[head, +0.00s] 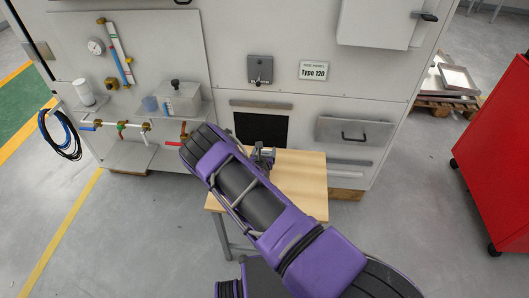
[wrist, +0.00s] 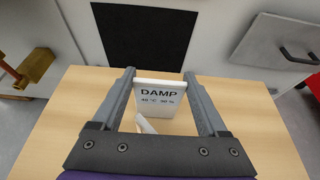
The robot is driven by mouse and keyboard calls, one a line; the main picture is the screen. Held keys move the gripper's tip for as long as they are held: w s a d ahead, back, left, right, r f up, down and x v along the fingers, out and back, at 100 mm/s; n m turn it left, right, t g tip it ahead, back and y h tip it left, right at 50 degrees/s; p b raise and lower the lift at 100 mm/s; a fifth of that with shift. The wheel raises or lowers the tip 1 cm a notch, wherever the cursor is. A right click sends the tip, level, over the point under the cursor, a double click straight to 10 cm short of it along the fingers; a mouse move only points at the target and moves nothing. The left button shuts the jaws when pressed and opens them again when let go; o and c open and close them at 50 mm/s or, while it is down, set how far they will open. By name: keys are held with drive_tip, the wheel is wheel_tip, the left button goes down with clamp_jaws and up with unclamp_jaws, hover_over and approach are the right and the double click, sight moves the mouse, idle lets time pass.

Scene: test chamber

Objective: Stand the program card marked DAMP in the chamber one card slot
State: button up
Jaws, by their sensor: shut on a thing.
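The white program card marked DAMP (wrist: 160,97) stands upright between the two fingers of my gripper (wrist: 160,76) in the wrist view, its printed face towards the camera. The fingers are shut on its left and right edges. A small white piece (wrist: 146,126) shows below the card; I cannot tell what it belongs to. The card is over the wooden table (wrist: 80,115), and I cannot tell whether it touches the top. In the head view my gripper (head: 265,155) is at the table's back part, mostly behind my arm. No slot labelled for chamber one is readable.
The grey chamber front stands behind the table, with a black panel (head: 262,129) and a handled drawer front (head: 352,133). A brass valve with pipes (head: 122,127) is at left. A red cabinet (head: 497,150) stands at right. The table's right part is clear.

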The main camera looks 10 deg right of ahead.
drive_tip(key=shift+f, duration=0.1)
drive_tip(key=shift+f, duration=0.15)
drive_tip(key=o, duration=1.2)
drive_tip(key=shift+o, duration=0.2)
drive_tip(key=shift+r, duration=0.3)
drive_tip(key=p+v, duration=0.1)
drive_tip(key=v, duration=1.1)
